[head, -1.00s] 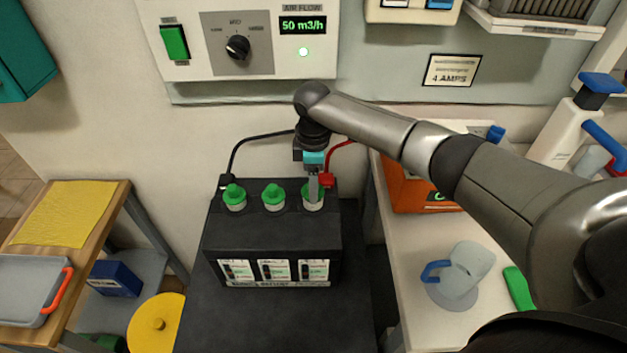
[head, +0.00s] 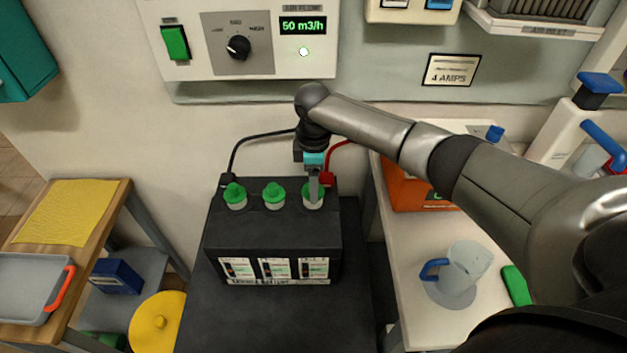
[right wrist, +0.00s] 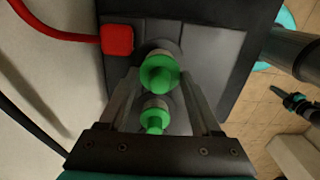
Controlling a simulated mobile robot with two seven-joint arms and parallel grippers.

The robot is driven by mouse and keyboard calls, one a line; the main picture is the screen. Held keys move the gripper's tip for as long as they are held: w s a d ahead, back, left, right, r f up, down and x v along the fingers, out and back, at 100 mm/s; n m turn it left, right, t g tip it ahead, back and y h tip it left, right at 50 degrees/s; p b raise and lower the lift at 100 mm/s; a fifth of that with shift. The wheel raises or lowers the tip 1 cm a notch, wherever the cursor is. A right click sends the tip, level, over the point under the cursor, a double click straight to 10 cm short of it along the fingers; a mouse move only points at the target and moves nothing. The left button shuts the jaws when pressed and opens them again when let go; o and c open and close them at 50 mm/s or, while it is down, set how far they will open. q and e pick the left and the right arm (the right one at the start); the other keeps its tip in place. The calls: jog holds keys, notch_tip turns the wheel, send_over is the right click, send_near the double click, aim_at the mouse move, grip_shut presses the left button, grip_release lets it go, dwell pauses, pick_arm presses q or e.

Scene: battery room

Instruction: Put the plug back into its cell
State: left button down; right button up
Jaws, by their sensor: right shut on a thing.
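The black battery (head: 272,245) has three green plugs in a row along its top. The left plug (head: 235,193) and middle plug (head: 273,193) sit upright in their pale collars. The right plug (head: 311,196) is at the right cell, partly hidden by a finger. My right gripper (head: 313,193) points down there and is shut on this plug. In the right wrist view the held plug (right wrist: 160,74) lies between the fingertips, with another green plug (right wrist: 155,116) behind it. I cannot tell how deep the held plug sits. My left gripper is not in view.
A red terminal clamp (right wrist: 117,40) and its cable lie close beside the right cell. A black cable (head: 245,142) runs to the left terminal. A jug (head: 462,272) and an orange box (head: 405,190) stand on the right bench. A wooden table (head: 118,200) is at left.

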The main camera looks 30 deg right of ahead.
jog(key=shift+p, duration=0.4)
dwell(0.4)
dwell(0.4)
jog(key=o, duration=1.4)
jog(key=shift+r+p, duration=3.5)
jog(key=shift+p, duration=0.5)
